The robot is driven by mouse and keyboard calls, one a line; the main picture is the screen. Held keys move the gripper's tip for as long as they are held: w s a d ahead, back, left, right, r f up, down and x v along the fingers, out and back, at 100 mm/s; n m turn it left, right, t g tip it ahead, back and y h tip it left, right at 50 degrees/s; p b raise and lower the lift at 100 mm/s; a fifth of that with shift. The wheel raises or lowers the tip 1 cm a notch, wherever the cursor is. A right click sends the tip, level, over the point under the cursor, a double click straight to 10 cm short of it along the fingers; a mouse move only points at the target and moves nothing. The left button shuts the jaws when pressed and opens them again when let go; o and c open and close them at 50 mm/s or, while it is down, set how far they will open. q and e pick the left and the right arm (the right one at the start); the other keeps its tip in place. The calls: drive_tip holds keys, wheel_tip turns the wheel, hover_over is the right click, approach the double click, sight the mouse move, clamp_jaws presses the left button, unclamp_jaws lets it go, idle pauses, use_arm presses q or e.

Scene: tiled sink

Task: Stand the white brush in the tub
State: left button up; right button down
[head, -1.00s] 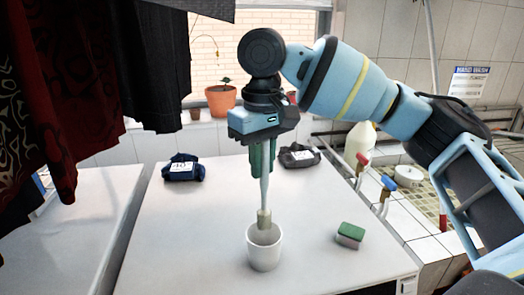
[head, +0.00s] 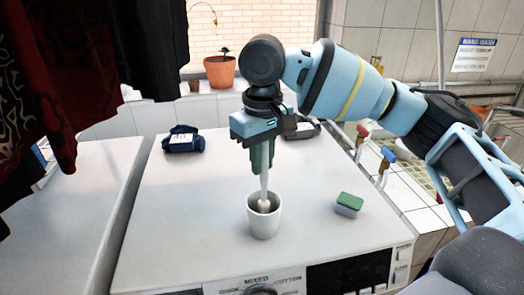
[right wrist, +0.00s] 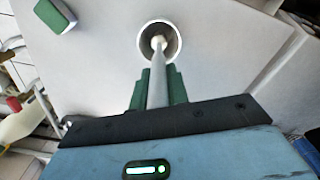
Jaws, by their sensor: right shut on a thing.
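The white tub (head: 264,222) stands upright on the white machine top in the head view. It also shows in the right wrist view (right wrist: 176,35) as a round rim. My right gripper (head: 263,172) is above the tub, pointing down, shut on the white brush (head: 264,187). The brush is close to upright, with its lower end inside the tub's mouth. In the right wrist view the brush handle (right wrist: 157,85) runs between the green fingers to the tub. Whether the brush touches the tub's bottom is hidden. My left gripper is not in view.
A green-topped sponge (head: 348,204) lies right of the tub. A dark blue bundle (head: 183,140) lies at the back left, and a dark grey one is partly behind my gripper. Dark clothes (head: 60,90) hang at the left. Red and blue taps (head: 387,155) stand at right.

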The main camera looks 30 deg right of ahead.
drive_tip(key=shift+f, duration=0.2)
drive_tip(key=c, duration=1.3)
unclamp_jaws()
drive_tip(key=shift+r, duration=3.9)
